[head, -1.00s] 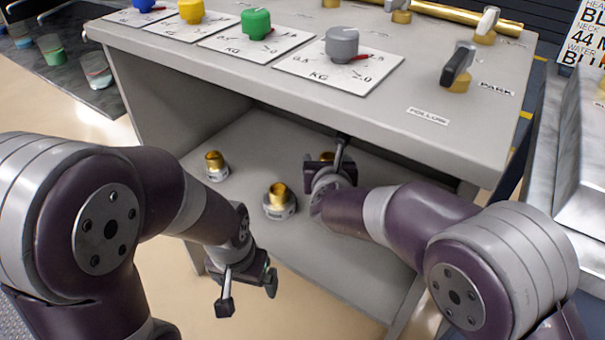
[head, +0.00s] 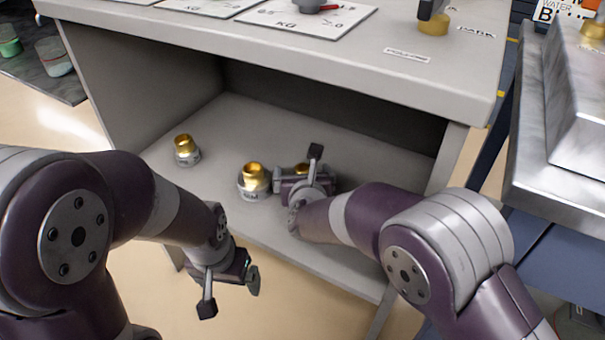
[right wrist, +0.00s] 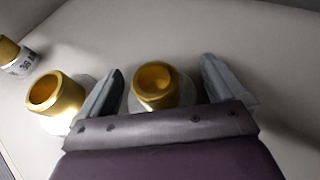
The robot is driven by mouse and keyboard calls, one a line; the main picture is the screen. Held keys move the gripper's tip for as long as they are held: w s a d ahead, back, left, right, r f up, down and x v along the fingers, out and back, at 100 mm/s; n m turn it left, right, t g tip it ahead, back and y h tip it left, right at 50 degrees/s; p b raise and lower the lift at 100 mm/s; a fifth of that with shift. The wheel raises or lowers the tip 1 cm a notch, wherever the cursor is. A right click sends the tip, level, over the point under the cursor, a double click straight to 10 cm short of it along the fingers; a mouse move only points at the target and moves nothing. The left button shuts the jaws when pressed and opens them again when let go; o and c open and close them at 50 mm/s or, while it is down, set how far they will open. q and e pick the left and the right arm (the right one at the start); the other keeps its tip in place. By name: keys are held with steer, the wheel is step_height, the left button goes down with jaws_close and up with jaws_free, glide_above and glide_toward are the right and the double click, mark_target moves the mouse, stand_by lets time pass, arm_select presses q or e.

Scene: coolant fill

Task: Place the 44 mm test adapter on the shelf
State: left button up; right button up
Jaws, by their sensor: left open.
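The shelf (head: 225,122) is the grey lower board inside the bench. Three gold-topped adapters with grey bases stand upright on it: a left one (head: 186,150), a middle one (head: 254,180) and a right one (head: 302,168), mostly hidden by my right gripper (head: 299,172). In the right wrist view the right adapter (right wrist: 160,85) is between the open fingers, with gaps at both sides. The middle adapter (right wrist: 57,98) is just outside the left finger. No label is readable on the right adapter, so I cannot tell which is 44 mm. My left gripper (head: 230,293) is open and empty before the shelf.
The bench top (head: 240,35) overhangs the shelf, with knobs and dial plates on it. The bench's right side panel (head: 447,150) bounds the shelf. A metal unit (head: 545,130) stands to the right. The shelf behind the adapters is clear.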

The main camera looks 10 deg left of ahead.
steer(key=shift+r, duration=0.25)
steer(key=p+v, duration=0.4)
steer(key=v, duration=0.6)
steer(key=shift+s+r, duration=0.25)
steer(key=shift+s, duration=0.1)
steer(key=shift+s+d+r, duration=0.1)
steer(key=shift+s+d, duration=0.15)
steer(key=shift+s, duration=0.3)
